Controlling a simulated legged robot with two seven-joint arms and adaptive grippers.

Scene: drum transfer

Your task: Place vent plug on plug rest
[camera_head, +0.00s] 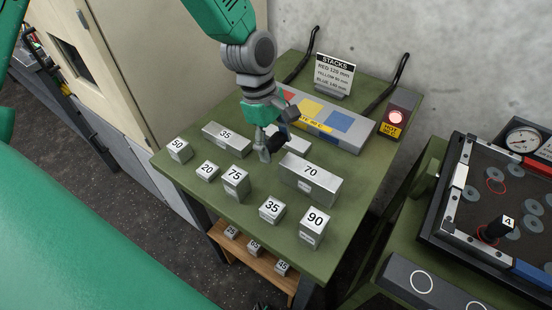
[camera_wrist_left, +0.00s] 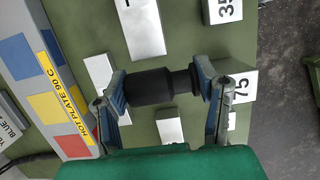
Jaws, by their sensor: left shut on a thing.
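My left gripper (camera_head: 268,148) hangs over the green table among the silver blocks. In the left wrist view the gripper (camera_wrist_left: 162,86) is shut on a black stepped cylinder (camera_wrist_left: 148,87), which looks like the vent plug. The cylinder lies crosswise between the two fingers. In the head view the plug (camera_head: 278,140) is a small dark shape partly hidden by the fingers. No part is labelled as the plug rest; a dark grey bar with white rings (camera_head: 447,294) at the lower right may be it, but I cannot tell. My right gripper is not in view.
Several numbered silver blocks, such as 70 (camera_head: 312,180) and 90 (camera_head: 314,228), crowd the green table (camera_head: 215,205). A hot plate (camera_head: 350,127) with colored squares and a STACKS sign (camera_head: 334,76) stand behind. A framed tray (camera_head: 455,235) with a black piece marked 4 (camera_head: 497,229) is right.

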